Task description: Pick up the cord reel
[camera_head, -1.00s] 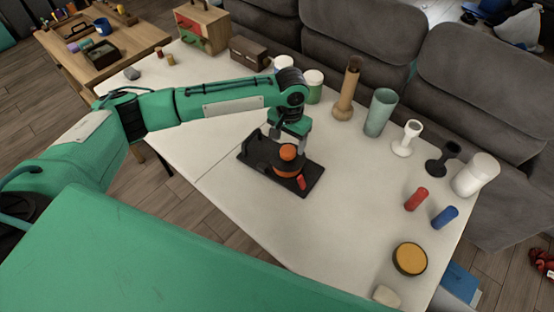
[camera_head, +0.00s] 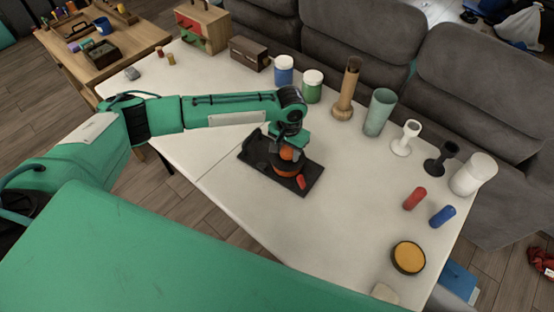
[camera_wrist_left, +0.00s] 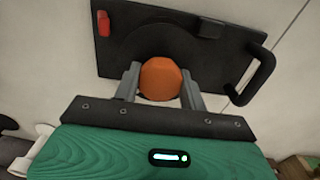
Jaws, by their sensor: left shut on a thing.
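The cord reel (camera_head: 287,169), with an orange knob on top, sits on a flat black base (camera_head: 255,155) with a red piece at one corner, on the white table. In the left wrist view the orange knob (camera_wrist_left: 160,80) lies between the two grey fingers, with the black base and its loop handle (camera_wrist_left: 265,76) behind. My left gripper (camera_head: 290,154) points down from above and is shut on the knob. The gripper partly hides the reel in the head view. My right gripper is not in view.
Red and blue cylinders (camera_head: 442,216) and a round yellow-topped tin (camera_head: 408,257) lie right. The table around the base is clear.

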